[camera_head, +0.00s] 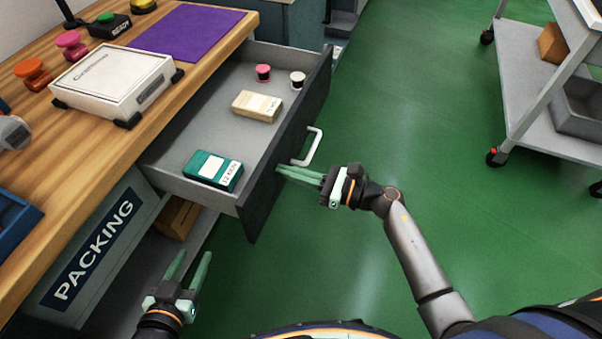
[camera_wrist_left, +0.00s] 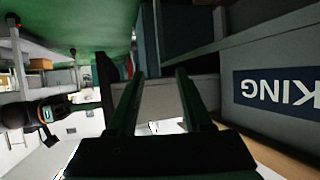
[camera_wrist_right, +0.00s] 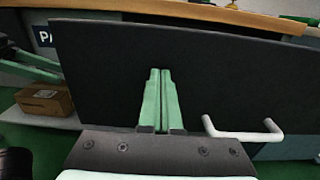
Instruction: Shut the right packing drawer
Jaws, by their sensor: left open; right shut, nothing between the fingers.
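The packing drawer (camera_head: 180,180) is pulled out from under the wooden bench in the head view. Its dark front panel (camera_head: 290,140) carries a white handle (camera_head: 313,146). Inside lie a teal box, a tan box, a pink spool and a white spool. My right gripper (camera_head: 282,171) is shut and empty, its fingertips at the front panel beside the handle. The right wrist view shows the shut fingers (camera_wrist_right: 161,75) against or just before the dark panel (camera_wrist_right: 230,75), left of the handle (camera_wrist_right: 243,131); contact is unclear. My left gripper (camera_head: 192,258) is open and empty, below the drawer's near side.
The wooden bench (camera_head: 120,150) holds a white case (camera_head: 115,80), a purple mat (camera_head: 187,29) and a blue tray at left. A cardboard box (camera_head: 178,216) sits on the shelf below. A grey wheeled cart (camera_head: 540,100) stands at right. Green floor between is clear.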

